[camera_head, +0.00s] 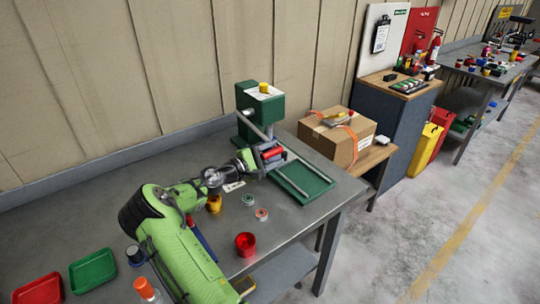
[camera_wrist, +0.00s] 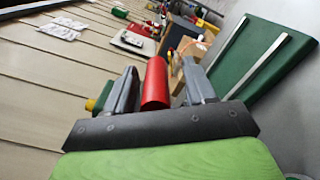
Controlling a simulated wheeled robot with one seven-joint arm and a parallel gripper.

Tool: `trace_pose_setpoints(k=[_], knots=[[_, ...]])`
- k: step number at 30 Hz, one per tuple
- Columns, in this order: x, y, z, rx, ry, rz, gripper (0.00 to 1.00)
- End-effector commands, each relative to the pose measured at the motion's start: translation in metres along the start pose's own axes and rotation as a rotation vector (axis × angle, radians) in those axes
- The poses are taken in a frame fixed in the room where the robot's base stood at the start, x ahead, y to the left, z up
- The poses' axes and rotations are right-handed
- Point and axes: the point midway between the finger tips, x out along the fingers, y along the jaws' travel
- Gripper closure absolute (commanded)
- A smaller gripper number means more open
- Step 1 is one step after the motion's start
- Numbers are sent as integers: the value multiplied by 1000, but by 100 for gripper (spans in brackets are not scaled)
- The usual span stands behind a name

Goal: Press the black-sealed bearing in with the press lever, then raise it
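The green press (camera_head: 246,98) stands at the back of the steel bench, with a yellow cap (camera_head: 264,87) on top. Its grey lever (camera_head: 256,126) slopes down to the right, to a red handle (camera_head: 273,153). My gripper (camera_head: 262,158) is at the lever's lower end. In the wrist view, the red handle (camera_wrist: 155,82) lies between the two fingers of my gripper (camera_wrist: 160,80), with a gap visible on the right side. The fingers look open around it. Two small rings, one green-sealed (camera_head: 248,199) and one red-sealed (camera_head: 262,215), lie on the bench. I cannot make out a black-sealed bearing.
A green plate with pale rails (camera_head: 306,184) lies right of my gripper. A red cup (camera_head: 245,244) and a yellow-orange part (camera_head: 214,204) stand on the bench. Red (camera_head: 38,289) and green (camera_head: 93,270) trays sit at front left. A cardboard box (camera_head: 337,138) stands beyond the bench.

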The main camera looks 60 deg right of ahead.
Motion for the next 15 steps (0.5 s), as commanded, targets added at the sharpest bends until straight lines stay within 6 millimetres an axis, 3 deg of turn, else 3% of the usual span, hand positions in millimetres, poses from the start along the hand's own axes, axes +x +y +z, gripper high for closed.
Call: trace_pose_setpoints(k=[5,15], knots=[[-28,-2,-5,-7,16,-3,49],[-122,0,0,-2,6,2,49]])
